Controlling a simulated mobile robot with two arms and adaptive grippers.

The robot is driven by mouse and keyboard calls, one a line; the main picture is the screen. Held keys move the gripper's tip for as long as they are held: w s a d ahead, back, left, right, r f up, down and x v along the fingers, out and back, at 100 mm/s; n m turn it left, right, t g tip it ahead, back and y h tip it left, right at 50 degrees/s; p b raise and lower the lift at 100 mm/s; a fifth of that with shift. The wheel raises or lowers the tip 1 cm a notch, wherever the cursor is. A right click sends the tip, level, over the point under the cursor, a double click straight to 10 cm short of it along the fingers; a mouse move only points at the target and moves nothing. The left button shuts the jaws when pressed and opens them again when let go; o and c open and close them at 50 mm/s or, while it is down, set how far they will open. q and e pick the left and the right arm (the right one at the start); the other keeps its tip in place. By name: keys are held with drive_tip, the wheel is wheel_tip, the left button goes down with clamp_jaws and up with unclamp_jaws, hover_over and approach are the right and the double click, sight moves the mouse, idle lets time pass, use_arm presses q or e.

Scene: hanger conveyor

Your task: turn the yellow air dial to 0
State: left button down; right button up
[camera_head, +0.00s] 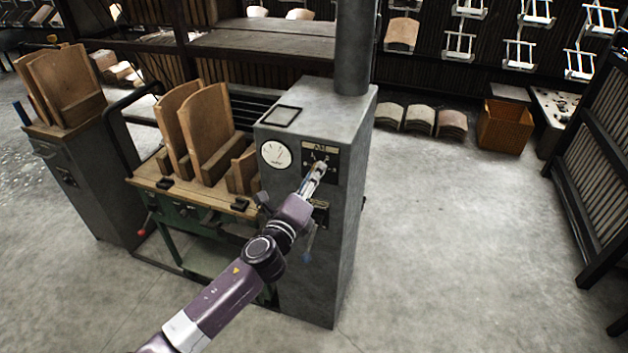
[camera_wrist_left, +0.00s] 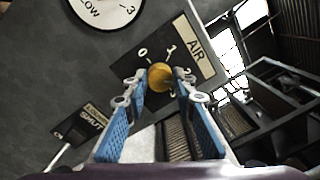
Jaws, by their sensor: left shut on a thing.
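The yellow air dial (camera_wrist_left: 160,77) sits on the dark AIR plate (camera_wrist_left: 196,52) of a grey cabinet. In the left wrist view the plate's numbers, 0 among them, fan out around the dial. My left gripper (camera_wrist_left: 158,82) has its two blue-padded fingers on either side of the dial, shut on it. In the head view my left gripper (camera_head: 318,168) reaches the AIR plate (camera_head: 321,151) on the cabinet's front and hides most of the dial. The dial's pointer setting cannot be read. My right gripper is not in view.
The grey cabinet (camera_head: 345,200) carries a round white gauge (camera_head: 276,154) left of the plate. A switch plate marked SHUT (camera_wrist_left: 80,126) lies below the dial. A bench with curved wooden boards (camera_head: 207,125) stands left. The floor at right (camera_head: 450,230) is clear.

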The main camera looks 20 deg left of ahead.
use_arm(q)
drive_tip(key=shift+d+f+n+y+p, duration=0.2)
drive_tip(key=shift+n+p, duration=0.6)
drive_tip(key=shift+n, duration=3.8)
drive_tip(key=shift+a+r+n+y+p, duration=0.15)
drive_tip(key=shift+n+y+p, duration=0.45)
drive_tip(key=shift+n, duration=4)
drive_tip(key=shift+d+f+n+p, duration=0.15)
drive_tip(key=shift+n+p, duration=0.85)
drive_tip(key=shift+n, duration=3.6)
drive_tip(key=c, duration=1.6)
unclamp_jaws()
drive_tip(key=shift+r, duration=0.1)
